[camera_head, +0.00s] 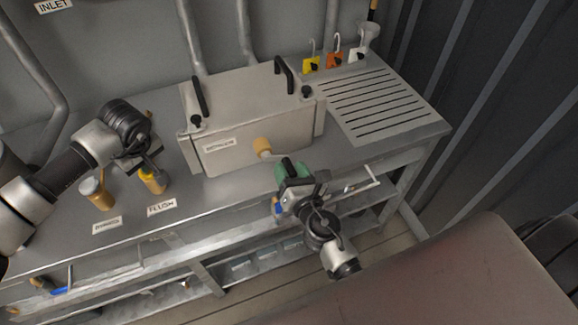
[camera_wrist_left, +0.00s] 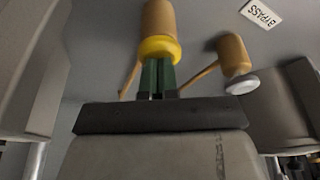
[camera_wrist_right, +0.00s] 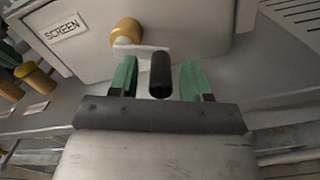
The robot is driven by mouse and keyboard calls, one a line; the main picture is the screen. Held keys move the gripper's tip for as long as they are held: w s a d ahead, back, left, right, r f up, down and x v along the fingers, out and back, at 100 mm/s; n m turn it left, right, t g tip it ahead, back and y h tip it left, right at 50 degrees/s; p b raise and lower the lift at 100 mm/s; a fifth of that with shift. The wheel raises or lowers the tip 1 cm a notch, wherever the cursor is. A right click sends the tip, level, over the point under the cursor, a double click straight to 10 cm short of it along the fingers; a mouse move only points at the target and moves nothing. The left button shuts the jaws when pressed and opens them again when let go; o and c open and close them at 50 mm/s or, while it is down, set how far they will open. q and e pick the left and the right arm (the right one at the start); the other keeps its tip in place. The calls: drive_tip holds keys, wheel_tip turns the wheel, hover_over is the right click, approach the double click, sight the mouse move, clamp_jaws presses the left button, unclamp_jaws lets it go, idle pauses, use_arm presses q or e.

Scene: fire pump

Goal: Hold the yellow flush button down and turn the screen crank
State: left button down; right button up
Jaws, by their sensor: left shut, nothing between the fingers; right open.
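The yellow-capped flush button (camera_head: 154,183) stands on a brass post behind the FLUSH label (camera_head: 161,208). My left gripper (camera_head: 148,167) is shut and empty, right at the button. In the left wrist view its green fingertips (camera_wrist_left: 157,80) meet the yellow cap (camera_wrist_left: 160,48); I cannot tell how far the button is pressed. The screen crank has a brass hub (camera_wrist_right: 127,32) on the front of the SCREEN box (camera_head: 240,120), a pale arm and a black handle (camera_wrist_right: 160,75). My right gripper (camera_wrist_right: 158,78) is open, its fingers on either side of the handle with gaps.
A second brass post (camera_head: 94,191) stands left of the flush button, by the BYPASS label (camera_wrist_left: 262,14). A slotted drain panel (camera_head: 375,103) lies right of the box. The bench's front edge runs below my right gripper.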

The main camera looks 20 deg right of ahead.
drive_tip(key=shift+w, duration=0.6)
clamp_jaws()
drive_tip(key=shift+f, duration=0.1)
